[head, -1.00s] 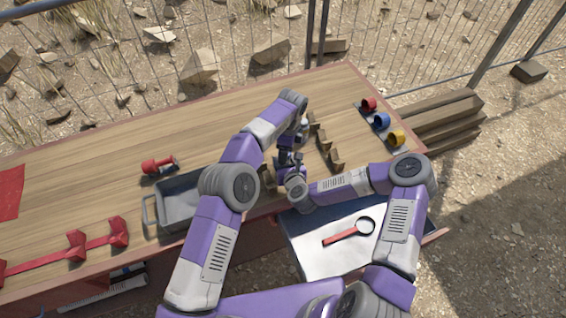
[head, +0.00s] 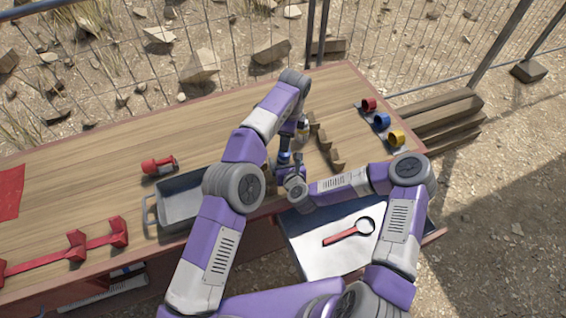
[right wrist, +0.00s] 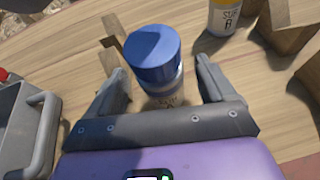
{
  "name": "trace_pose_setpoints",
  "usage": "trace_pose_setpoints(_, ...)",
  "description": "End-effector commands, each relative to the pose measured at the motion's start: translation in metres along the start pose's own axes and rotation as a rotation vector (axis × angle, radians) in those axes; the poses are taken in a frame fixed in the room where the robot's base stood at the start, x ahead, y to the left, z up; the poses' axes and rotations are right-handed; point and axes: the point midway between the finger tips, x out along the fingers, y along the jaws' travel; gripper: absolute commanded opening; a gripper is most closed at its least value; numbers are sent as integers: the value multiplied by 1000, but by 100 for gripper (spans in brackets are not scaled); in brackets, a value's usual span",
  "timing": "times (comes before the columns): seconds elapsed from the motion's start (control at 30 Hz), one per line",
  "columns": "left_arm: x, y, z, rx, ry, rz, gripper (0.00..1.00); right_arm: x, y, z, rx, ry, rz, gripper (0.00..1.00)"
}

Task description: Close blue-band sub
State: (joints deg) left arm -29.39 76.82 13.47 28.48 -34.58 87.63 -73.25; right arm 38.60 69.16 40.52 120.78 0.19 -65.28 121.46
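The blue-band bottle (right wrist: 162,85) stands upright on the table in the right wrist view, with a wide blue cap on top. It also shows small in the head view (head: 283,158). My right gripper (right wrist: 160,72) has its fingers apart on either side of the bottle, with a visible gap at each side. In the head view my right gripper (head: 287,166) is low over the table's front edge. My left arm's wrist (head: 299,108) hangs just behind the bottle; its fingers are not clearly visible.
A yellow-band bottle (right wrist: 223,15) stands behind, near wooden holders (right wrist: 290,25). A grey bin (head: 180,203) lies left of the grippers. Red, blue and yellow cups (head: 382,121) sit at the right end. A magnifier (head: 348,232) lies at the front. The table's back left is clear.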

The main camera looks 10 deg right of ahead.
Motion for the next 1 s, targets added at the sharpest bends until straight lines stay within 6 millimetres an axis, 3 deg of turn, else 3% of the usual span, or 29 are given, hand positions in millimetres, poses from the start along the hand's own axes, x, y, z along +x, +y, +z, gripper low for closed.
trace_pose_setpoints(0.27,0,0,0,0,0,0,74,-4,0,0,0,1,1,83)
trace_pose_setpoints(0.7,-6,0,0,0,0,0,74,-65,0,0,0,2,0,83)
trace_pose_setpoints(1.0,-6,0,1,0,0,0,74,-76,0,0,0,0,0,83)
